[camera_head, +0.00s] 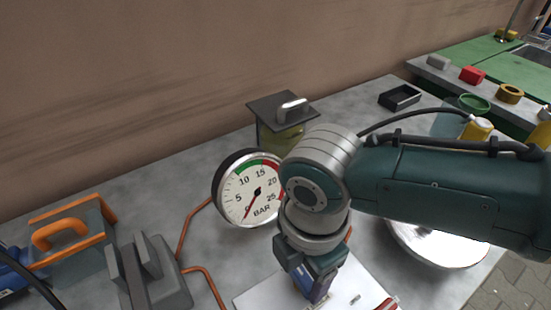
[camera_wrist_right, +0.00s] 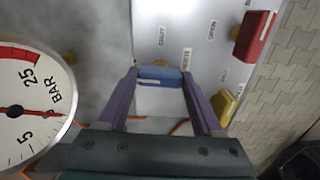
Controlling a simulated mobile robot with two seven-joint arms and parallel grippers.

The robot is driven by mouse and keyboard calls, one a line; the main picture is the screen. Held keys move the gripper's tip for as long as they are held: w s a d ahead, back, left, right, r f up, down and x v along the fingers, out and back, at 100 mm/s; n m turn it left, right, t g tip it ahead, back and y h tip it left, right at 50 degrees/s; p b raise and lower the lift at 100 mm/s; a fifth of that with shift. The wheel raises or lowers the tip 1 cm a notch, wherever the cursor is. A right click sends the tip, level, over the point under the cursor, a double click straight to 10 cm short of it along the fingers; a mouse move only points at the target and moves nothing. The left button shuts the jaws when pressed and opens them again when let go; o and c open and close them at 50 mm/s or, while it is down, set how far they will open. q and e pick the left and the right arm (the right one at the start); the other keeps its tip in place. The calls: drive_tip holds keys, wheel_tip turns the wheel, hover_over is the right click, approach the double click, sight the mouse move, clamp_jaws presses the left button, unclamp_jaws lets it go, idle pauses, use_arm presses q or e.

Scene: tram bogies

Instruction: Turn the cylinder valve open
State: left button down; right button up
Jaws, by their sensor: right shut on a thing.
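My right gripper (camera_head: 318,293) reaches down over a white panel (camera_head: 262,292). In the right wrist view its two purple fingers (camera_wrist_right: 163,92) are shut on a blue valve handle (camera_wrist_right: 160,76), one finger at each side. The handle lies crosswise between the fingertips, above the panel (camera_wrist_right: 205,50). A red handle (camera_wrist_right: 254,36) and a yellow handle (camera_wrist_right: 224,104) are to its right. The small labels on the panel are too unclear to read. A round BAR gauge (camera_head: 250,188) stands behind the gripper, its needle at the low end of the scale. My left gripper is not in view.
A grey clamp-like block (camera_head: 150,278) and an orange-handled box (camera_head: 75,240) are at the left. A black tray (camera_head: 399,97) is at the back right.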

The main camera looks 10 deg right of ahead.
sight(301, 275)
drive_tip(key=shift+n, duration=0.3)
drive_tip(key=o, duration=1.4)
drive_tip(key=shift+c, duration=0.2)
wheel_tip(301, 275, up, 10)
drive_tip(key=p, duration=0.3)
drive_tip(key=shift+a, duration=0.1)
